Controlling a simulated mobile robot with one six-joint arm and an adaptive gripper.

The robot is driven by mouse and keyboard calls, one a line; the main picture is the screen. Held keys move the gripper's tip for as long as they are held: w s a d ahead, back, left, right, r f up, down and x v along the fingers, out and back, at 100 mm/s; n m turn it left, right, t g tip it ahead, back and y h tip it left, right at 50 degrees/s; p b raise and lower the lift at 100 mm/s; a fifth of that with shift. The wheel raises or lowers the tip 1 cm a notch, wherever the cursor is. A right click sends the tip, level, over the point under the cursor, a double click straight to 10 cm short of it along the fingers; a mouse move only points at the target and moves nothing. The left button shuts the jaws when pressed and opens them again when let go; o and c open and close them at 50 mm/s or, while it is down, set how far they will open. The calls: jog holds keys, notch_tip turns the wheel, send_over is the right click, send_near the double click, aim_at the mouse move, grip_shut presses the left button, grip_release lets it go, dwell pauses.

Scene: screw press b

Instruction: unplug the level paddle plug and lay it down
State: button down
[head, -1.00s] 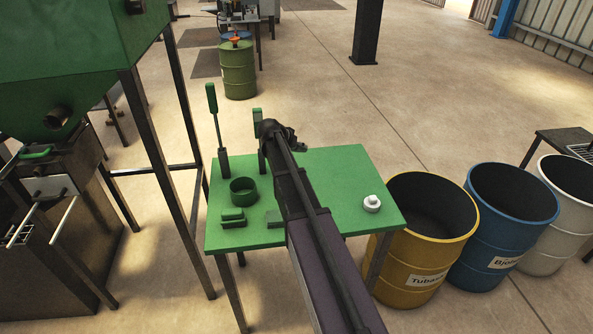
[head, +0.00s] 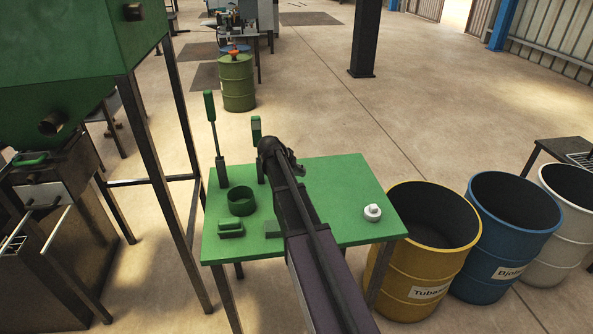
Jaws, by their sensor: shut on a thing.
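My gripper (head: 293,162) is at the far end of my dark arm, over the back part of the green table (head: 340,190). It is small and partly turned away, and its fingers are hard to make out. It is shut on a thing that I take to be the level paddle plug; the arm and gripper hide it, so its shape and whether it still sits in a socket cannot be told. A green block on a dark post (head: 256,130) stands just left of the gripper.
A tall green-handled lever (head: 210,108), a green ring (head: 241,201) and a low green block (head: 230,229) are on the table's left. A white knobbed piece (head: 372,212) sits at right. Yellow (head: 415,275) and blue (head: 505,240) barrels stand right of the table.

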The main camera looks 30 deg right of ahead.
jog(key=shift+f+b, duration=3.3)
jog(key=shift+f, duration=0.15)
jog(key=shift+c, duration=0.8)
grip_release()
jog(key=s+a+r+n+y+p, duration=0.1)
jog(key=s+a+n+y+p, duration=0.1)
jog(key=s+a, duration=0.5)
jog(key=s+a+r+n+g+y+p, duration=0.1)
jog(key=s+a+r+n+y+p, duration=0.1)
jog(key=s+a, duration=0.6)
jog(key=s+a+r+n+g+y+p, duration=0.1)
jog(key=s+a+r+n+y+p, duration=0.1)
jog(key=s+a, duration=0.6)
jog(key=s+n+y+p, duration=0.1)
jog(key=s+n+p, duration=0.1)
jog(key=s+p, duration=0.1)
jog(key=shift+a+r, duration=0.2)
jog(key=shift+r, duration=0.05)
